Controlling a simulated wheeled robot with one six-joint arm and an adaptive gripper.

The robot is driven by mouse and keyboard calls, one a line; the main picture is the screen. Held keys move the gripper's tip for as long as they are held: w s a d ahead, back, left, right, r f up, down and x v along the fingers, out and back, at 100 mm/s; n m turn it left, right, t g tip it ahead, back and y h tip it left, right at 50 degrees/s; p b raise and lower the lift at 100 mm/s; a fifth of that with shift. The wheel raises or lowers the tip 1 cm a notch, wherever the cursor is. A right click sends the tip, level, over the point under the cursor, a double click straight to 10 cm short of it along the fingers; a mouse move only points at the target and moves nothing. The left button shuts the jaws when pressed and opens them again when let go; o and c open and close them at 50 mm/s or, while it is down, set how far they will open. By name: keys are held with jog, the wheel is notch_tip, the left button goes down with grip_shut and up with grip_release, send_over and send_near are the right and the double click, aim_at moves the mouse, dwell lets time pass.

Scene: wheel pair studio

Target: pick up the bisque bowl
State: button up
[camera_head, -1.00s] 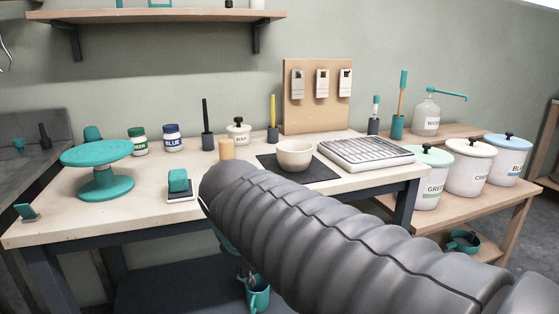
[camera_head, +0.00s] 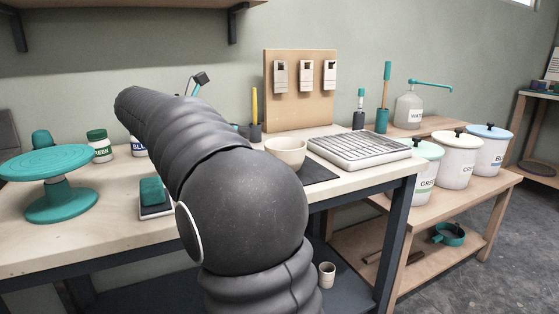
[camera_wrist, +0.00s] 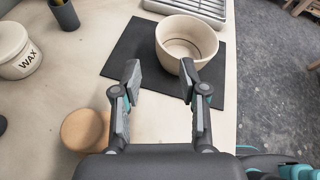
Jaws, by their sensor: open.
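The bisque bowl (camera_head: 286,151) is cream-coloured and stands upright on a dark mat (camera_head: 318,172) on the workbench. In the wrist view the bowl (camera_wrist: 187,42) is empty, with a dark ring line inside. My gripper (camera_wrist: 158,76) is open there, with nothing between its fingers. The right fingertip overlaps the bowl's near rim in the picture; I cannot tell whether it touches. In the head view my arm hides the gripper.
A cork-topped cylinder (camera_wrist: 84,131) stands close to my left finger. A wax jar (camera_wrist: 14,52) and a dark holder (camera_wrist: 64,14) are further left. A drying rack (camera_head: 359,147) lies right of the bowl. The bench edge runs right of the mat.

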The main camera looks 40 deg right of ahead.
jog(key=b+x, duration=0.1)
jog(key=x, duration=1.1)
jog(key=shift+d+f, duration=0.15)
jog(key=shift+d, duration=0.1)
grip_shut()
